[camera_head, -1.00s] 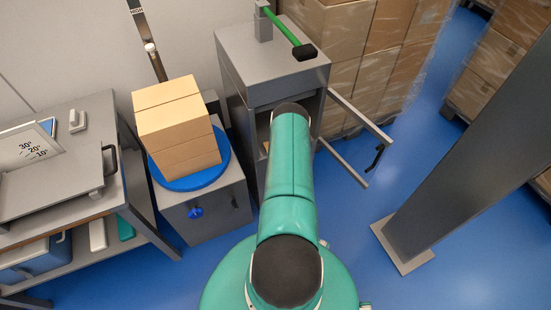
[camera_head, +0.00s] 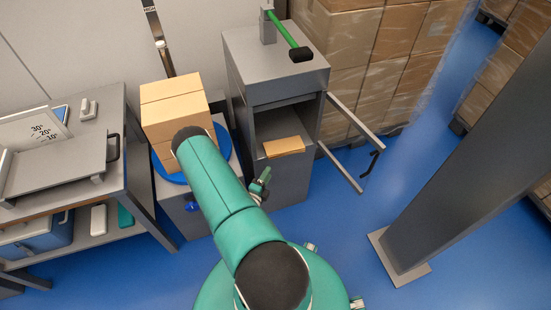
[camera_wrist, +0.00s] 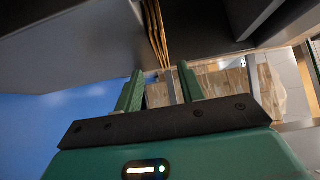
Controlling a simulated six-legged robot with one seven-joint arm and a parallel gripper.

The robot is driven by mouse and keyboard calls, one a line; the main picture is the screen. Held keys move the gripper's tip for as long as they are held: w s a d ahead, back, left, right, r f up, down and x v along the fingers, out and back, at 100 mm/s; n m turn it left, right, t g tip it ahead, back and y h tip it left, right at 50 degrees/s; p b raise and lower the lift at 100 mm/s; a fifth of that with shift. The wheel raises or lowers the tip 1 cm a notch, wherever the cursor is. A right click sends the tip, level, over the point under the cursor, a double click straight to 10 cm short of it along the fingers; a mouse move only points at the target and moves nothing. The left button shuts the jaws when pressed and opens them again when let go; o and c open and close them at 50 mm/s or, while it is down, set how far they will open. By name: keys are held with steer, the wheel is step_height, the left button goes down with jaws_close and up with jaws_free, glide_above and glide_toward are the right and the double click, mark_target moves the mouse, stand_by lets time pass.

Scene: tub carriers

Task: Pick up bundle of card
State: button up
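The bundle of card (camera_head: 284,147) is a flat tan stack lying in the open front of the grey cabinet (camera_head: 275,70), its near end at the opening's edge. In the wrist view the bundle (camera_wrist: 156,32) shows as thin brown layers, beyond and roughly in line with the gap between my fingers. My gripper (camera_wrist: 160,83) is open, with two green fingers apart and nothing between them. In the head view my gripper (camera_head: 262,184) is partly hidden by my arm and sits low, in front of the cabinet and short of the bundle.
A cardboard box stack (camera_head: 172,105) stands on a blue round plate left of the cabinet. A metal frame (camera_head: 350,125) juts out at the right, near a grey post (camera_head: 450,160). Blue floor lies clear between them.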

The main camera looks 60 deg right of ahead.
mark_target(278, 155)
steer(key=d, duration=1)
steer(key=shift+s, duration=0.15)
jaws_close()
step_height(278, 155, up, 2)
steer(key=shift+r, duration=0.25)
stand_by(0.3)
